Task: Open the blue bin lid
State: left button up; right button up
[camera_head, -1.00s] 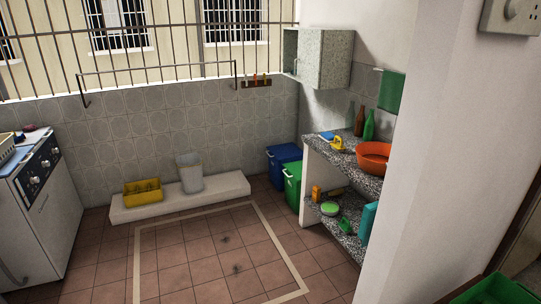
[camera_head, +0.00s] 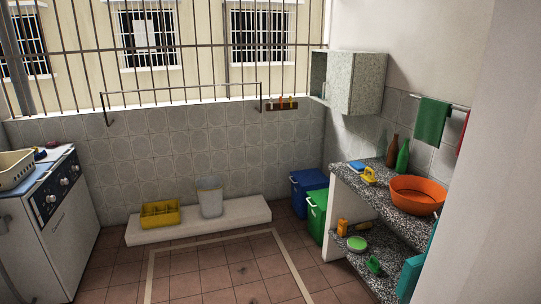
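The blue bin (camera_head: 310,192) stands on the floor in the far right corner of the room, against the tiled wall. Its blue lid (camera_head: 309,178) looks shut. A green bin (camera_head: 317,217) stands in front of it and hides part of its lower side. Neither of my grippers is in the head view.
A granite counter with a lower shelf (camera_head: 370,255) stands right of the bins and holds an orange basin (camera_head: 417,194) and bottles. A white appliance (camera_head: 72,235) stands left. The tiled floor between is clear.

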aim_at(309, 178)
jog(key=i, duration=2.9)
jog(key=i+j+z, duration=0.1)
jog(key=i, duration=1.35)
